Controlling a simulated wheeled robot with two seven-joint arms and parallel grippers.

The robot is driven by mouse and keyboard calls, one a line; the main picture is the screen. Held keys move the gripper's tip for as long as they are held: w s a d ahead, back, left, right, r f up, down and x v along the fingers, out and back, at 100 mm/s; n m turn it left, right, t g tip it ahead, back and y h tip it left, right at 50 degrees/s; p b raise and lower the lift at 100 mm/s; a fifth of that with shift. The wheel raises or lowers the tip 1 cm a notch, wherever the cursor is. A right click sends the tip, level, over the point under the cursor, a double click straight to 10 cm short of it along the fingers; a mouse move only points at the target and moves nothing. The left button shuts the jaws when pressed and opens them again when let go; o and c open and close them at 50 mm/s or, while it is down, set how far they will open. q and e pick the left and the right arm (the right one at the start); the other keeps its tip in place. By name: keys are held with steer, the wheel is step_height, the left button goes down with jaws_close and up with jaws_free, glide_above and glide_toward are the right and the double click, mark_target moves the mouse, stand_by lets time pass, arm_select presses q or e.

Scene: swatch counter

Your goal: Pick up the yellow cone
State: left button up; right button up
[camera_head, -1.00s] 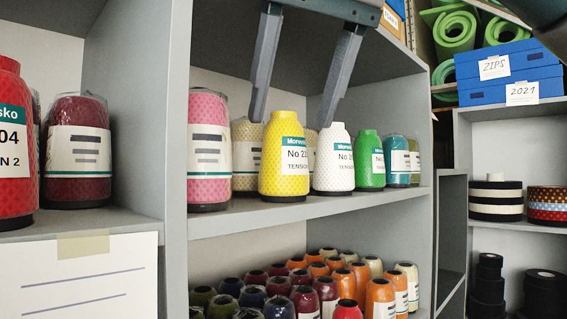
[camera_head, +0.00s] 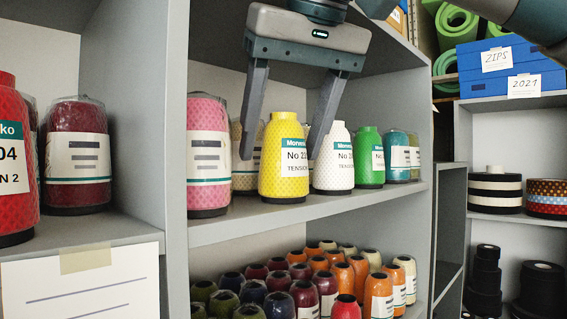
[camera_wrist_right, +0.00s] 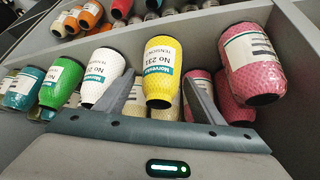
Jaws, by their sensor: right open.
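The yellow cone (camera_head: 284,160) stands upright on the middle shelf in the head view, with a white and teal label reading No 23 and TENSION. It also shows between the fingers in the right wrist view (camera_wrist_right: 163,75). My right gripper (camera_head: 279,158) is open, its fingers pointing down from above. One finger is left of the cone and the other right of it, near the white cone (camera_head: 334,165). The fingers are apart from each other and have not closed on the cone. My left gripper does not show.
A pink cone (camera_head: 208,150) stands left of the yellow one; green (camera_head: 369,160) and teal (camera_head: 397,150) cones stand to the right. Other cones stand behind. The shelf board (camera_head: 300,212) has a narrow clear front edge. A vertical divider (camera_head: 176,130) is at the left. Many cones fill the shelf below.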

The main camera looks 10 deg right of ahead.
steer(key=c, duration=1.2)
steer(key=shift+r, duration=0.2)
steer(key=s+d+r+b, duration=0.1)
steer(key=s+b, duration=0.2)
steer(key=s, duration=0.5)
steer(key=s+d+r+b, duration=0.2)
steer(key=s+b, duration=0.1)
steer(key=s, duration=0.6)
steer(key=shift+s+d, duration=0.25)
steer(key=shift+s, duration=0.05)
steer(key=shift+r, duration=0.1)
